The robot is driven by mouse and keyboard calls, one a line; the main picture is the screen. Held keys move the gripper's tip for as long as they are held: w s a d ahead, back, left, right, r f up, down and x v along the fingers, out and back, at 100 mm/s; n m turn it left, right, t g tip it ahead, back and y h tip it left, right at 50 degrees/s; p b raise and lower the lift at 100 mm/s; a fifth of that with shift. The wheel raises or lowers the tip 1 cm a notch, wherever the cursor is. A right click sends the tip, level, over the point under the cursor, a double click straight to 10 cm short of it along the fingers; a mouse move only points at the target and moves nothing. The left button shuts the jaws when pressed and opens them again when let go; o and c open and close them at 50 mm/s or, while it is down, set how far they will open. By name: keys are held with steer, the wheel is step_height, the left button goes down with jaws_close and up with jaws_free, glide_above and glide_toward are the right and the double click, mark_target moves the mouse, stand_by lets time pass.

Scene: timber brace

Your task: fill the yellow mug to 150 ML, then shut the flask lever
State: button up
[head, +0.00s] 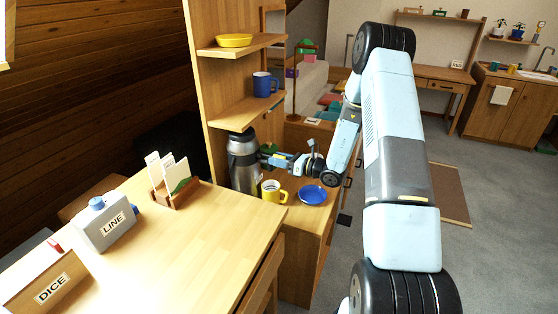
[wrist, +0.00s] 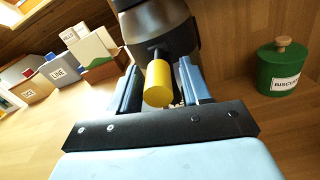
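The flask (head: 243,165), silver with a black top, stands on the low wooden counter in the head view. Its dark upper part (wrist: 165,30) fills the top middle of the wrist view. A yellow cylindrical knob (wrist: 157,84) on a dark stem, apparently the flask lever's end, sits between the fingers of my gripper (wrist: 158,90). The fingers are apart, with a gap visible at the right of the knob. In the head view my gripper (head: 268,157) is beside the flask, above the yellow mug (head: 270,192). The mug stands upright near the flask's foot; its fill level cannot be read.
A blue plate (head: 312,195) lies right of the mug. A blue mug (head: 264,84) and yellow bowl (head: 233,41) stand on shelves above. A green biscuit tin (wrist: 280,68) is at the right in the wrist view. The LINE box (head: 108,226) and card rack (head: 174,188) occupy the near table.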

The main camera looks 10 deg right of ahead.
jaws_close()
steer(key=shift+d, duration=0.1)
stand_by(0.3)
